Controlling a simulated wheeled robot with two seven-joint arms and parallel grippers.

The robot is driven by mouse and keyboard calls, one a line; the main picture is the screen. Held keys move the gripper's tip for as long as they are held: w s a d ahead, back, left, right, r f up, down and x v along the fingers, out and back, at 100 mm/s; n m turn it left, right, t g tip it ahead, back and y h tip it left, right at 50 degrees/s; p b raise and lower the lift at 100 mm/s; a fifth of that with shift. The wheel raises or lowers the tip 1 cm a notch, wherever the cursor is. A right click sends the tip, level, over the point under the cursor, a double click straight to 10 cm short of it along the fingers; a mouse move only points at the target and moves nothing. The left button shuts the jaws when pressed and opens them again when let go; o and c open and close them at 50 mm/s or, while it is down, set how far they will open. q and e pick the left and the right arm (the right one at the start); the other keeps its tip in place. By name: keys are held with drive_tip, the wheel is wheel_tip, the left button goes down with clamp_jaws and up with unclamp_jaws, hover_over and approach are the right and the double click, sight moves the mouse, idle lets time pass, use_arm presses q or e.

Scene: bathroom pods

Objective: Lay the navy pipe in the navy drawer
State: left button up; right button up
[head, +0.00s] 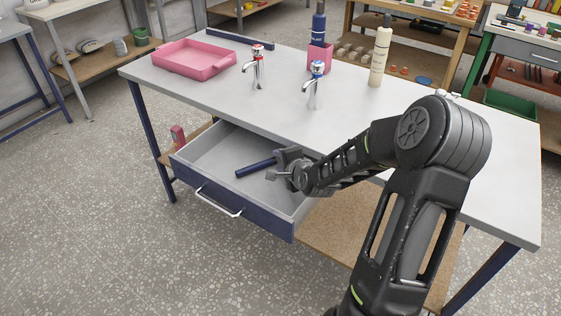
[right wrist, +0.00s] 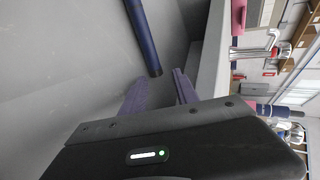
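The navy drawer (head: 222,205) is pulled out from under the workbench, with a navy front, a pale handle and a grey inside. The navy pipe (head: 255,168) lies within its walls and appears to rest on the drawer floor. The pipe (right wrist: 145,35) also shows in the right wrist view, its near end just beyond my fingertips. My right gripper (head: 286,165) reaches into the drawer at the pipe's right end. In the right wrist view its fingers (right wrist: 158,92) stand apart with nothing seen between them. My left gripper is not in view.
The workbench top (head: 215,97) above the drawer carries a pink tray (head: 195,60), two taps (head: 257,66), a pink holder (head: 319,55) with a navy bottle and a cream bottle (head: 380,50). A long navy bar (head: 240,38) lies at its back edge. Floor before the drawer is clear.

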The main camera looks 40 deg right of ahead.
drive_tip(key=shift+r+p, duration=0.3)
drive_tip(key=shift+r, duration=0.15)
drive_tip(key=p+v, duration=0.4)
drive_tip(key=v, duration=0.8)
drive_tip(key=shift+r, duration=0.15)
drive_tip(key=shift+c, duration=0.2)
idle(0.9)
